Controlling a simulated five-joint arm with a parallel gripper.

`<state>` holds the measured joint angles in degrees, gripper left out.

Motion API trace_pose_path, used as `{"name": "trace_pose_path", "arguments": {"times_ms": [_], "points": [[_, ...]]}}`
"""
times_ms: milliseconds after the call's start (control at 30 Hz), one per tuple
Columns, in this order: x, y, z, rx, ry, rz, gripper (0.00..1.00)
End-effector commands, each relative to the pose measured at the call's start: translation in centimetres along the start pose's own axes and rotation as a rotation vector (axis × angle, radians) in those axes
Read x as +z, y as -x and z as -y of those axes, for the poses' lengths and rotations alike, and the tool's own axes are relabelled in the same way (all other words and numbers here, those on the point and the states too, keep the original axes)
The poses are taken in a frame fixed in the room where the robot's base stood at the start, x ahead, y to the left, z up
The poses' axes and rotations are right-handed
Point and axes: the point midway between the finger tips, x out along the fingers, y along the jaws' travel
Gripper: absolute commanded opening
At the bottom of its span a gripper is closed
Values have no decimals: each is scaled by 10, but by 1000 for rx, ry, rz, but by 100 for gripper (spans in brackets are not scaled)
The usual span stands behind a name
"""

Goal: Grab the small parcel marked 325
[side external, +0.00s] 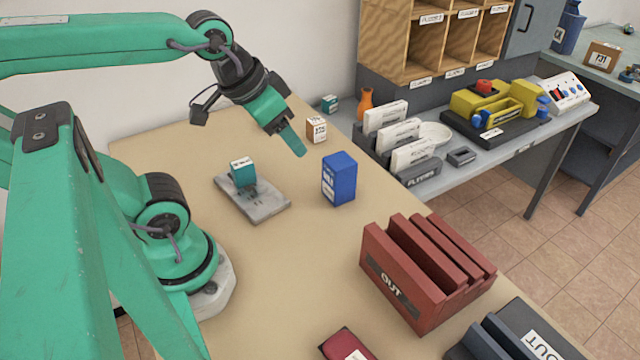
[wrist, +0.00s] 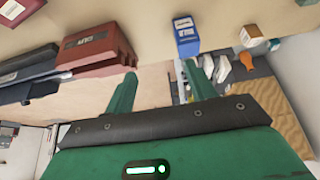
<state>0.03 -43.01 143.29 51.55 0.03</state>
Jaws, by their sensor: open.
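A small brown parcel (side external: 316,129) with a white number label stands on the table toward the far edge; its digits are too small to read surely. It also shows in the wrist view (wrist: 250,36). A small teal box (side external: 243,174) with a white label on top sits on a grey plate, and another teal box (side external: 330,104) stands at the far corner. I cannot read their labels. My gripper (side external: 299,151) is open and empty, above the table, near the brown parcel in the side view. Its two fingers are apart in the wrist view (wrist: 161,84).
A blue box (side external: 340,180) stands close right of my gripper. The grey plate (side external: 265,208) lies left of it. A side bench (side external: 475,158) holds white-labelled holders and a yellow device. The table's middle front is clear.

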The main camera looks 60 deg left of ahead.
Motion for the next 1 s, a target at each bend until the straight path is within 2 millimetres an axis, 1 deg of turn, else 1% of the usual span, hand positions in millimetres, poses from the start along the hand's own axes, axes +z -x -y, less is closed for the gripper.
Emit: {"name": "trace_pose_path", "arguments": {"times_ms": [267,333,367,700,867,1000], "points": [[0,0,0,0,1,0,56],[0,0,0,0,1,0,65],[0,0,0,0,1,0,66],[-2,0,1,-2,1,2,66],[-11,-1,5,-9,1,17,66],[-27,-3,12,-21,-2,41,66]]}}
